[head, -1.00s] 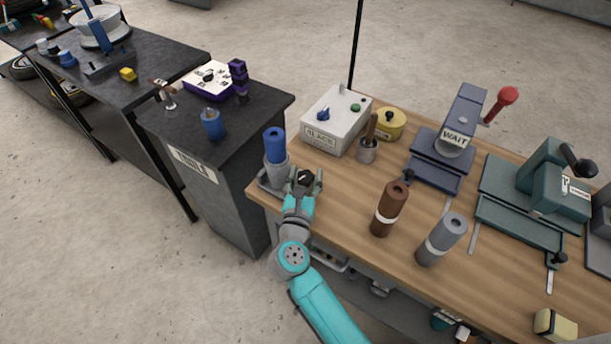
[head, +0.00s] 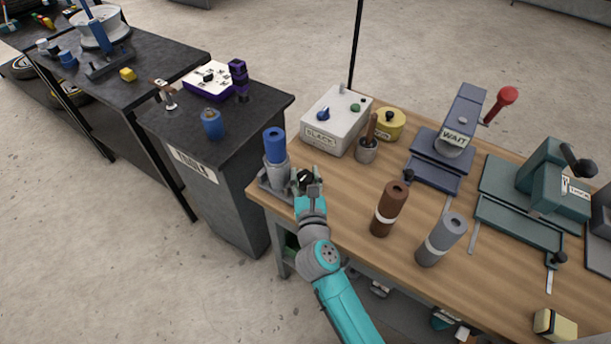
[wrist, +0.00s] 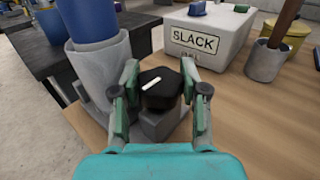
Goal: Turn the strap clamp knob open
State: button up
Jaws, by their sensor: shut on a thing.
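The strap clamp knob (wrist: 160,88) is black with a white mark on its top. It sits on a small grey block (wrist: 159,123) beside a grey holder (wrist: 101,68) that carries a blue cylinder (wrist: 88,18). My gripper (wrist: 160,90) is shut on the knob, with one finger on each side of it. In the head view, my gripper (head: 309,182) is at the table's left corner, and the blue cylinder (head: 275,145) stands upright just left of it. The white mark runs slantwise, up to the right, in the wrist view.
A white box (head: 333,121) labelled SLACK stands behind the knob. A grey cup (head: 366,152) with a wooden handle and a yellow tin (head: 389,124) are to its right. Brown (head: 389,209) and grey (head: 441,239) cylinders stand right of my arm. Bare wood lies between.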

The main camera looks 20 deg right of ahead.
jog(key=shift+f+n+y, duration=0.15)
jog(key=shift+n+y, duration=0.55)
jog(key=shift+y, duration=0.3)
jog(key=o, duration=0.9)
jog(key=shift+s, duration=0.1)
jog(key=s, duration=0.4)
jog(key=s+a, duration=0.1)
jog(key=s, duration=0.6)
jog(key=shift+s+a, duration=0.35)
jog(key=shift+s, duration=0.05)
